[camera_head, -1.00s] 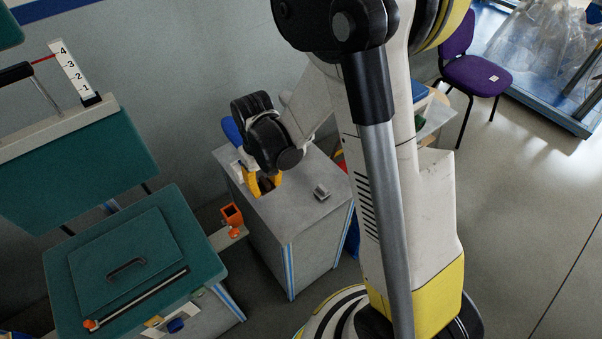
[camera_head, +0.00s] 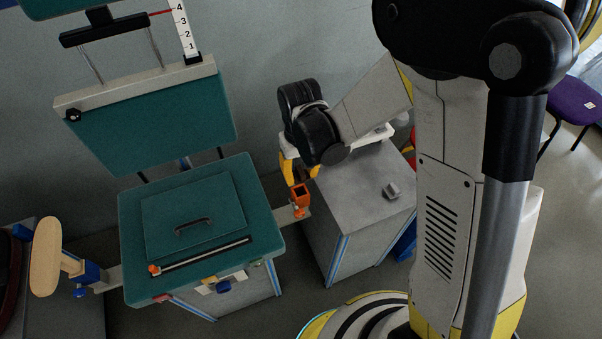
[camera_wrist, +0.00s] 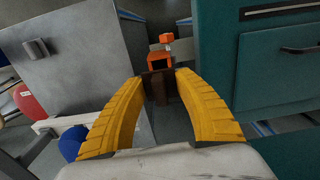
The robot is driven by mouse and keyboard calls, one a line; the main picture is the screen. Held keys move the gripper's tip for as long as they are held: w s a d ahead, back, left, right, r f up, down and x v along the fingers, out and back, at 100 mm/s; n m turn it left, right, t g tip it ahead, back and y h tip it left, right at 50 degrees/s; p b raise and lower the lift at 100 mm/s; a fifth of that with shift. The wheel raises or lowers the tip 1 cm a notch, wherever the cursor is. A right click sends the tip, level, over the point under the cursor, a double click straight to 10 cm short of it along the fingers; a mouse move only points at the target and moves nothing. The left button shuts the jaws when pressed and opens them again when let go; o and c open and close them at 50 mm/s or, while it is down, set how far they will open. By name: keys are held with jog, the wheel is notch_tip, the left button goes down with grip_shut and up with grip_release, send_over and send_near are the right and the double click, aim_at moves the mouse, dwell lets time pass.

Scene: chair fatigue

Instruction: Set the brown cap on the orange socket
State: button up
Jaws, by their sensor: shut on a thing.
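The orange socket (camera_head: 300,192) stands on a bracket at the right side of the green chair seat, its top a square opening. It also shows in the wrist view (camera_wrist: 160,61), just beyond my fingertips. My gripper (camera_wrist: 161,83) is shut on the brown cap (camera_wrist: 158,92), which sits between the yellow finger ends. In the head view my gripper (camera_head: 299,175) hangs just behind and above the socket. The cap looks close to the socket and apart from it. The exact gap is hard to tell, and the fingers hide part of the cap.
The green chair seat (camera_head: 140,270) is left of the socket, with a backrest (camera_head: 150,120) behind. A red ball (camera_wrist: 28,101) and blue ball (camera_wrist: 72,142) show in the wrist view.

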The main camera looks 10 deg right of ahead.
aim_at(300, 170)
jog(key=shift+f+b, duration=2.2)
jog(key=shift+f, duration=0.55)
jog(key=shift+f+b, duration=1)
jog(key=shift+b, duration=0.25)
jog(key=o, duration=1.1)
jog(key=shift+r, duration=0.15)
notch_tip(300, 170, up, 12)
jog(key=shift+f, duration=0.1)
jog(key=s+d+r+m+t, duration=0.1)
jog(key=s+d+r+t, duration=0.1)
jog(key=s+d+r, duration=0.1)
jog(key=s+d+r+m+t, duration=0.1)
jog(key=s+d+r+t, duration=0.1)
jog(key=d, duration=0.4)
jog(key=s+d+r+m+t, duration=0.1)
jog(key=s+d+r+t, duration=0.2)
jog(key=s+d, duration=0.1)
jog(key=shift+s+d+r, duration=0.2)
jog(key=shift+s+r, duration=0.2)
jog(key=shift+s, duration=0.4)
